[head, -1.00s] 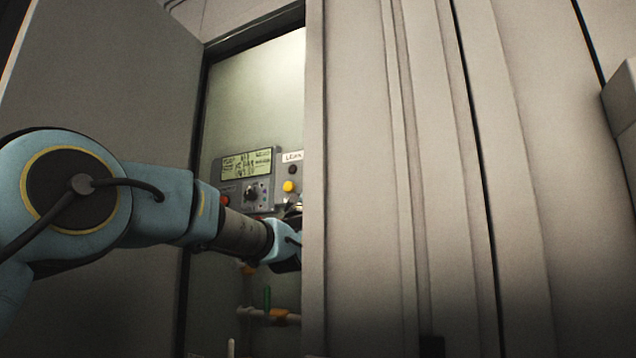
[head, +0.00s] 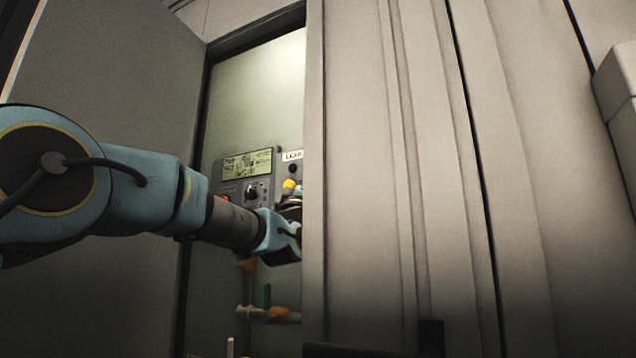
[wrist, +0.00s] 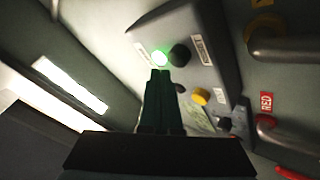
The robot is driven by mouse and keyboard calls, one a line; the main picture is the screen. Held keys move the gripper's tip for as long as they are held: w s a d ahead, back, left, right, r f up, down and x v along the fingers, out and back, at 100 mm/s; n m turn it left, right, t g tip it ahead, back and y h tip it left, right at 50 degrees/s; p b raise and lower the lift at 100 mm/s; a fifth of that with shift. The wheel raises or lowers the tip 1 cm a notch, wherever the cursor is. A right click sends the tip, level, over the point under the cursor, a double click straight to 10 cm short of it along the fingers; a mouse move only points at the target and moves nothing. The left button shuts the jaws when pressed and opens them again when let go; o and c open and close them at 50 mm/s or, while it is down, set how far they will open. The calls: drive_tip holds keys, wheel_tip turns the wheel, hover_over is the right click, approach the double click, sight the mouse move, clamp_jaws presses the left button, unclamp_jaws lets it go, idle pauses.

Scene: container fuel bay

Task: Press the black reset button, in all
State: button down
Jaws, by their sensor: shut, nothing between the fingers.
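In the wrist view, my gripper (wrist: 160,74) is shut and empty. Its tips point at the grey control box, just below a lit green lamp (wrist: 160,57) in the picture. A round black button (wrist: 179,55) sits right beside that lamp, close to the tips; I cannot tell whether they touch anything. A smaller dark part shows by the fingers, and a yellow one (wrist: 201,96) lies to the right. In the head view, a dark round part (head: 292,168) sits above a yellow one (head: 289,186); my fingers are hidden there. I cannot read which button is marked reset.
The grey box with a display (head: 247,163) and knob hangs inside the open cabinet. The cabinet's right-hand wall (head: 345,180) hides part of the interior. Pipes with an orange fitting (head: 277,314) run below. The wrist view shows a red tag (wrist: 266,103) and thick pipes at right.

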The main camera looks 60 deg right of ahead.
drive_tip(key=a+b, duration=0.4)
drive_tip(key=b, duration=0.1)
drive_tip(key=shift+a, duration=0.35)
idle(0.7)
